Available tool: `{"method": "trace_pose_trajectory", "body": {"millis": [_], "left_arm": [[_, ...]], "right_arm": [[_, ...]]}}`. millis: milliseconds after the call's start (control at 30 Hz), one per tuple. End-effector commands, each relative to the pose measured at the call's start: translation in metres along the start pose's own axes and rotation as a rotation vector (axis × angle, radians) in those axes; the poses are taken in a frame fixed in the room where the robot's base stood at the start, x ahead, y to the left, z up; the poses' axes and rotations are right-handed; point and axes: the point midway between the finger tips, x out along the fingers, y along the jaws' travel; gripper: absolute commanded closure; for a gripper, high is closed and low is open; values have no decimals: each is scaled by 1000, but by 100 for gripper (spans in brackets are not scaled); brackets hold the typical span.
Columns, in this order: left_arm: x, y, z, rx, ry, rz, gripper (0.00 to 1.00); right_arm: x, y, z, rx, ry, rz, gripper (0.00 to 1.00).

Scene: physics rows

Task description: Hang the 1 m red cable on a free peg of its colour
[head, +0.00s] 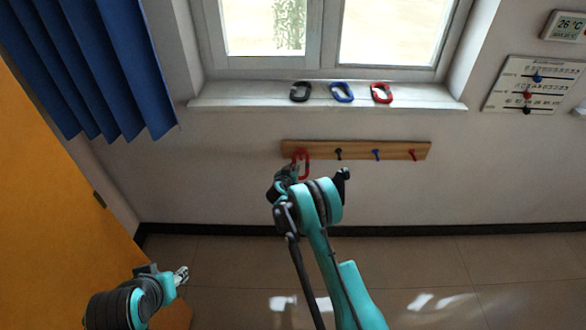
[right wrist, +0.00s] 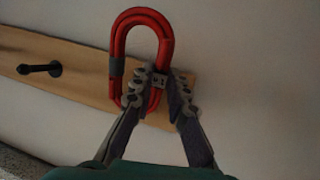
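A red cable coil (head: 303,165) is at the left end of the wooden peg rail (head: 358,150). My right gripper (head: 289,172) is beside it. In the right wrist view the fingers (right wrist: 160,84) are closed around one side of the red loop (right wrist: 166,38), in front of the rail (right wrist: 85,84). The peg behind this coil is hidden, so I cannot tell whether the loop is around it. A red peg (head: 412,154) at the rail's right end is bare. My left gripper (head: 181,275) is low at the left, away from the rail; its fingers are too small to judge.
Bare black (head: 338,154) and blue (head: 376,154) pegs stand between the rail's ends. Black (head: 300,92), blue (head: 342,92) and red (head: 381,93) coils lie on the windowsill (head: 430,101). A blue curtain (head: 95,65) hangs left. The wall below the rail is clear.

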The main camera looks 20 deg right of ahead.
Motion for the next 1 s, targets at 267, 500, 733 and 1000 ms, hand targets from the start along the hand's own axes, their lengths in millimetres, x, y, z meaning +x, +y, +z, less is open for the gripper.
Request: {"method": "trace_pose_trajectory", "body": {"millis": [267, 500, 733, 1000], "left_arm": [[0, 0, 0, 0, 0, 0, 60], [0, 0, 0, 0, 0, 0, 60], [0, 0, 0, 0, 0, 0, 60], [0, 0, 0, 0, 0, 0, 60]], "right_arm": [[0, 0, 0, 0, 0, 0, 61], [-10, 0, 0, -1, 0, 0, 61], [-57, -1, 0, -1, 0, -2, 61], [-107, -1, 0, -1, 0, -1, 61]]}}
